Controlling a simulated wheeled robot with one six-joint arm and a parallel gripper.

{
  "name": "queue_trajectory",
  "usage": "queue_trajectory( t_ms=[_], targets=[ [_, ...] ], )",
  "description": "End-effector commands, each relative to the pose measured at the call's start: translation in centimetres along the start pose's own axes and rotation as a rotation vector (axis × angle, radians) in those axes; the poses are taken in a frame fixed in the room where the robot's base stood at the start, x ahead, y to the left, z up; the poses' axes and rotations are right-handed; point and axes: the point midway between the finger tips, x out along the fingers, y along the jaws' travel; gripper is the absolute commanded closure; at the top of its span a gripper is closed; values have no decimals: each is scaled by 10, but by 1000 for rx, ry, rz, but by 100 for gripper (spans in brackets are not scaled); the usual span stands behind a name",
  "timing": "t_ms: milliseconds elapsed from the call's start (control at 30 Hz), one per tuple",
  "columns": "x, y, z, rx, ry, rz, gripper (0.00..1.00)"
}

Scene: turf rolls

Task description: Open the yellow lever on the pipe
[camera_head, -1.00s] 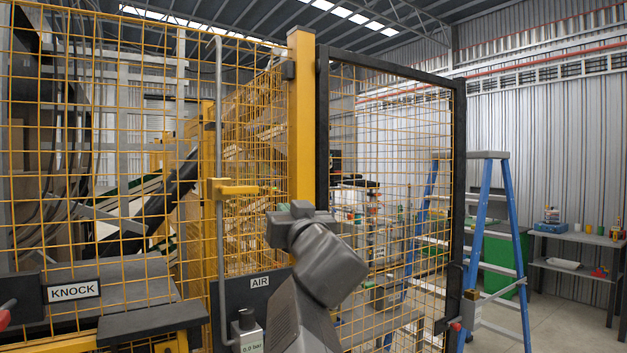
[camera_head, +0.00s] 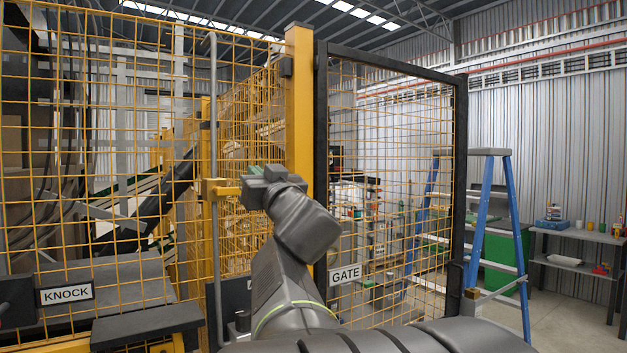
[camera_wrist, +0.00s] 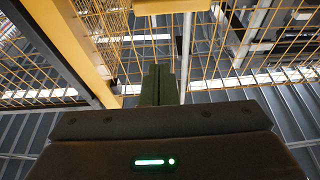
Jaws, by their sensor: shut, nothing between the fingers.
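The yellow lever (camera_head: 227,191) sticks out to the right, roughly level, from a yellow valve body (camera_head: 209,188) on the upright grey pipe (camera_head: 213,110), in front of the mesh fence. My gripper (camera_head: 262,170) is at the lever's right end and hides that end in the head view. I cannot tell whether they touch. In the wrist view my gripper's two dark fingers (camera_wrist: 158,85) are together, with nothing between them. The pipe (camera_wrist: 186,55) runs just behind and right of them, and a yellow bar that looks like the lever (camera_wrist: 168,6) crosses the top edge.
A yellow post (camera_head: 300,100) stands right behind my gripper. The dark-framed mesh gate (camera_head: 462,150) carries a GATE sign (camera_head: 345,275). A KNOCK sign (camera_head: 67,294) is at lower left.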

Motion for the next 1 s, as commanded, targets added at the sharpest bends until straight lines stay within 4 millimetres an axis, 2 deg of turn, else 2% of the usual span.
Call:
queue_trajectory(
  t_ms=[100, 267, 333, 500, 1000],
  targets=[
    [28, -1, -1, 2, -2, -2, 100],
    [58, 0, -1, 2, -2, -1, 100],
    [51, -1, 14, 3, -3, -1, 100],
    [44, 0, 32, 0, -2, -1, 100],
    [41, 0, 38, 0, 0, 0, 100]
  ],
)
